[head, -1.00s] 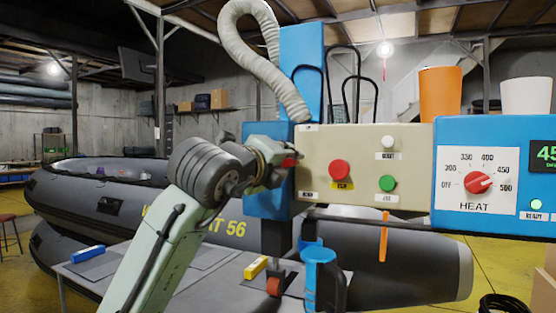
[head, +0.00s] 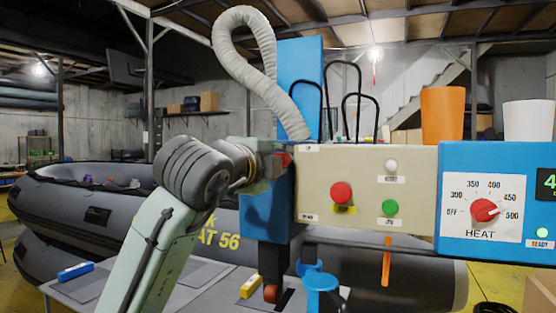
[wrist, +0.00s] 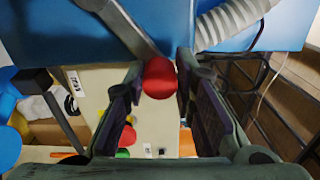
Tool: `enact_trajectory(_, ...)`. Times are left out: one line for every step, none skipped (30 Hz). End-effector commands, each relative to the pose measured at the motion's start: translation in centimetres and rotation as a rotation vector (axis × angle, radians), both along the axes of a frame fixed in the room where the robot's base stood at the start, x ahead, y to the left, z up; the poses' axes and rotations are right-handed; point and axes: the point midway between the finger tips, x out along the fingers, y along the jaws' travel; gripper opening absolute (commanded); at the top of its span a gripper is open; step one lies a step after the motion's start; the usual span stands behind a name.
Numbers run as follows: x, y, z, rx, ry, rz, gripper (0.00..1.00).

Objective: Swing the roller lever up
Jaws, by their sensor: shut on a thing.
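The roller lever shows in the wrist view as a grey bar (wrist: 135,28) ending in a red ball knob (wrist: 159,80). My gripper (wrist: 157,92) has its two fingers on either side of this knob and is shut on it. In the head view, my gripper (head: 272,163) is at the left edge of the beige control panel (head: 362,165), with the red knob (head: 285,160) just showing at its tip. The knob is slightly below the upper label (head: 309,148) and well above the lower label (head: 309,217). Most of the lever is hidden in the head view.
The panel carries a red button (head: 341,192), a green button (head: 390,207) and a white button (head: 391,165). A blue heat box (head: 480,225) stands right. A ribbed hose (head: 232,45) loops above my gripper. A grey boat (head: 110,215) lies behind my arm.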

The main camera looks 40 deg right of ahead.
Motion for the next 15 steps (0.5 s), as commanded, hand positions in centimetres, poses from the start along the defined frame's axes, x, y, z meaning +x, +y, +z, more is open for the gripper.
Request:
enact_trajectory(0.03, -0.08, 0.25, -0.008, 0.004, -0.001, 0.00)
enact_trajectory(0.03, -0.08, 0.26, -0.009, 0.005, -0.001, 0.00)
enact_trajectory(0.03, -0.06, 0.28, -0.009, 0.006, -0.001, 0.00)
enact_trajectory(0.04, -0.06, 0.29, -0.010, 0.006, -0.001, 0.00)
enact_trajectory(0.04, -0.06, 0.30, -0.010, 0.006, -0.001, 0.00)
enact_trajectory(0.05, -0.06, 0.31, -0.010, 0.006, -0.001, 0.00)
enact_trajectory(0.04, -0.05, 0.33, -0.011, 0.005, -0.001, 0.00)
enact_trajectory(0.05, -0.04, 0.34, -0.011, 0.005, -0.001, 0.00)
enact_trajectory(0.05, -0.04, 0.36, -0.011, 0.005, -0.001, 0.00)
enact_trajectory(0.06, -0.03, 0.37, -0.012, 0.005, -0.001, 0.00)
enact_trajectory(0.07, -0.03, 0.38, -0.012, 0.005, -0.001, 0.00)
enact_trajectory(0.07, -0.02, 0.38, -0.011, 0.004, 0.000, 0.27)
enact_trajectory(0.07, -0.02, 0.38, -0.011, 0.004, 0.000, 0.29)
enact_trajectory(0.08, -0.02, 0.37, -0.010, 0.004, 0.000, 0.31)
enact_trajectory(0.09, -0.03, 0.35, -0.010, 0.004, 0.000, 0.33)
